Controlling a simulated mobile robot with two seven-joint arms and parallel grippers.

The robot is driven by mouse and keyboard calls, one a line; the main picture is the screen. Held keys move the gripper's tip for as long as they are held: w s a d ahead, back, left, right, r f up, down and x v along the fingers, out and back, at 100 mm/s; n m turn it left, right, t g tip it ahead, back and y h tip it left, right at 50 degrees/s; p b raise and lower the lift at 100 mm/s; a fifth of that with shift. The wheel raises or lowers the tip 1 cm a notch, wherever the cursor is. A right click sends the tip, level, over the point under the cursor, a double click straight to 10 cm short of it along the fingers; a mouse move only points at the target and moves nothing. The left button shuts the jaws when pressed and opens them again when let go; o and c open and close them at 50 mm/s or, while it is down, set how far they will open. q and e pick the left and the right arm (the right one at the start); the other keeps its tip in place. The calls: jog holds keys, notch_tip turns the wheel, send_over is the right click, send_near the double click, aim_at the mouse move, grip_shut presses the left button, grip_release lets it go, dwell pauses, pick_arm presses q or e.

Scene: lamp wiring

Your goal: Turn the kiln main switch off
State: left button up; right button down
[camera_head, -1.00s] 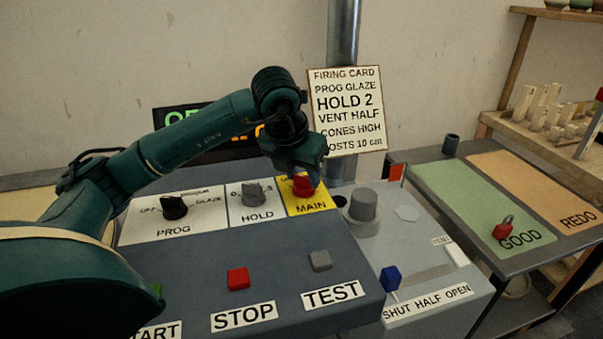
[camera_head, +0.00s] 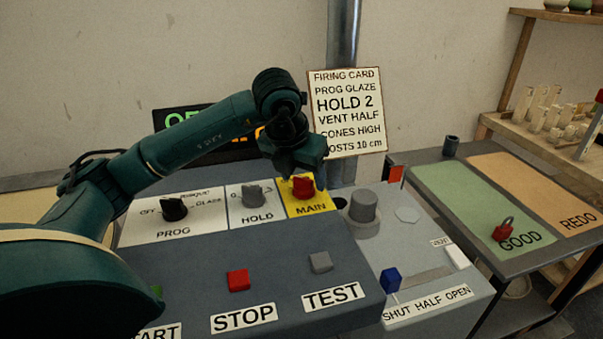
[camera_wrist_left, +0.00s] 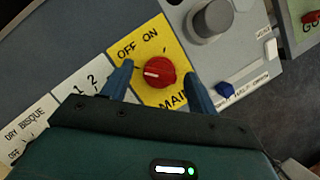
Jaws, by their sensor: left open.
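The kiln main switch is a red knob (camera_head: 303,186) on the yellow MAIN plate (camera_head: 322,208). In the left wrist view the knob (camera_wrist_left: 161,72) sits below the OFF and ON words, and its white mark points left, nearer the OFF side than ON. My left gripper (camera_head: 300,170) is just above the knob, pointing down. In the left wrist view its open fingers (camera_wrist_left: 158,80) stand on either side of the knob, apart from it. My right gripper is not in view.
The grey HOLD knob (camera_head: 253,194) and black PROG knob (camera_head: 173,208) are to the left. A large grey knob (camera_head: 363,206) and blue vent lever (camera_head: 391,279) are to the right. The red STOP button (camera_head: 238,279) and grey TEST button (camera_head: 320,262) are in front.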

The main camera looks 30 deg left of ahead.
pick_arm(q)
jog(key=shift+r, duration=0.15)
jog(key=v, duration=1.3)
jog(key=shift+p, duration=0.3)
jog(key=shift+d, duration=0.1)
